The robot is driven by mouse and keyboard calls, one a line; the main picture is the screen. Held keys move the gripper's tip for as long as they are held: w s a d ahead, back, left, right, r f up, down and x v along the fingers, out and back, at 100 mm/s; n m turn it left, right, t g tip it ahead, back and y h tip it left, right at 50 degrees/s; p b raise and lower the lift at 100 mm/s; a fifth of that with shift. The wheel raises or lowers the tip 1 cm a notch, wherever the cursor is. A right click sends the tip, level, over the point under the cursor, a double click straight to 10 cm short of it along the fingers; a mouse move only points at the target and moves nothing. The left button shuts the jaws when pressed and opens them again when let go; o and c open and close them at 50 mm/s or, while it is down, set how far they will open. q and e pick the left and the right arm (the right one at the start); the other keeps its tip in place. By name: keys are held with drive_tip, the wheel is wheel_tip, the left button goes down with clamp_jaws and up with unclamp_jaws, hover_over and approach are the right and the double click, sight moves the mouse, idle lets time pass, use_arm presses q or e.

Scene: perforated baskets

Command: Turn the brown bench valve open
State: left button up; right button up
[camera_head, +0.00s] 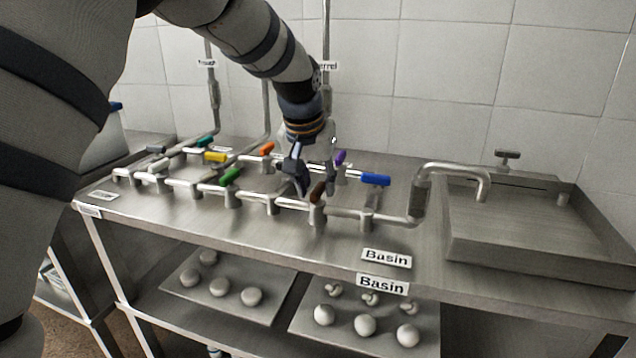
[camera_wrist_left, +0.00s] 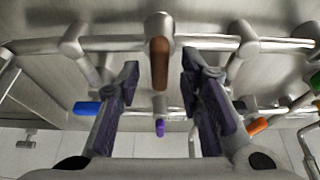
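The brown valve handle (camera_head: 317,191) sits on the front pipe run of the steel bench in the head view. In the left wrist view the brown handle (camera_wrist_left: 160,62) shows at top centre, with its free end pointing down the picture toward my gripper. My left gripper (camera_head: 300,180) is just left of the brown handle in the head view and partly covers the pipes behind it. In the left wrist view my left gripper (camera_wrist_left: 160,76) is open, one finger on each side of the handle's end, with clear gaps on both sides. My right gripper is not in view.
Close by are blue (camera_head: 376,179), purple (camera_head: 340,157), green (camera_head: 230,176), orange (camera_head: 266,149) and yellow (camera_head: 215,157) handles on the pipes. A curved spout (camera_head: 455,167) reaches over the basin (camera_head: 540,250) at right. A shelf below holds several round knobs.

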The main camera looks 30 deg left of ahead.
use_arm(q)
drive_tip(key=shift+w+f, duration=0.1)
clamp_jaws()
